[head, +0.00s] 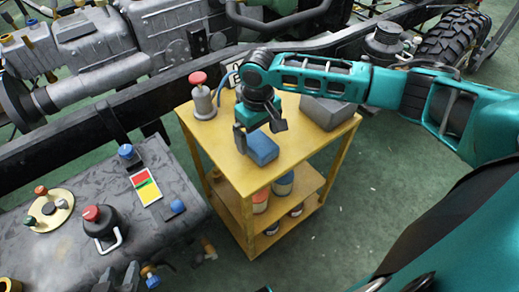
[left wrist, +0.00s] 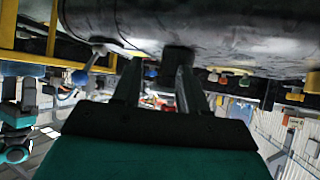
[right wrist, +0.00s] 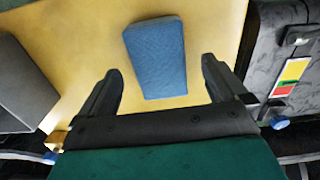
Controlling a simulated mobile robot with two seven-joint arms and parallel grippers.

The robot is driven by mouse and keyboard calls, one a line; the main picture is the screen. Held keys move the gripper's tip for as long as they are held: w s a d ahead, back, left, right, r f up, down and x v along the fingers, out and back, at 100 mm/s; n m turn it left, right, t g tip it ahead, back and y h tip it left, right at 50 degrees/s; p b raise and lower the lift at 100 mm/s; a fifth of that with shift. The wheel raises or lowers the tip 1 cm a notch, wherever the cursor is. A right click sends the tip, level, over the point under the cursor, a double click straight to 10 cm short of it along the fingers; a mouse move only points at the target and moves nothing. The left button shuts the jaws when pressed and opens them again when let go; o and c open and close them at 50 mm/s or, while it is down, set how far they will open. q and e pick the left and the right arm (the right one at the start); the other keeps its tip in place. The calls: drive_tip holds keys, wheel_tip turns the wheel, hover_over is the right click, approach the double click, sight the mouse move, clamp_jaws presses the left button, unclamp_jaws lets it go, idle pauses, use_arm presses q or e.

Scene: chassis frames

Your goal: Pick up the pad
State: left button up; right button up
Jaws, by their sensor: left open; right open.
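The pad (head: 262,149) is a blue block lying on the top of a yellow cart (head: 222,172). My right gripper (head: 260,132) is open above it, pointing down. In the right wrist view the pad (right wrist: 156,60) shows tilted a little, its near end between the open fingers (right wrist: 160,70), with room on both sides and no visible contact. My left gripper (head: 118,278) is at the bottom left of the head view, by the front edge of the dark tank. In the left wrist view its fingers (left wrist: 157,75) are apart and empty.
A grey box (head: 328,112) and a grey bottle with a red cap (head: 203,102) share the cart top. Cans stand on the cart's lower shelf (head: 293,205). The dark tank (head: 165,222) at left carries a red-yellow-green card (head: 146,186) and a red-knobbed handle (head: 98,222).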

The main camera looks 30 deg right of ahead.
sight(258, 141)
wheel_tip(258, 141, down, 3)
drive_tip(key=b, duration=0.2)
drive_tip(key=shift+b, duration=0.4)
drive_tip(key=shift+f, duration=0.15)
use_arm(q)
drive_tip(key=shift+w+d+f, duration=0.25)
drive_tip(key=shift+d+f, duration=0.25)
drive_tip(key=shift+d, duration=0.05)
drive_tip(key=shift+w+d+f, duration=0.2)
drive_tip(key=shift+d+f, duration=0.25)
drive_tip(key=shift+d, duration=0.1)
use_arm(e)
drive_tip(key=c, duration=1.1)
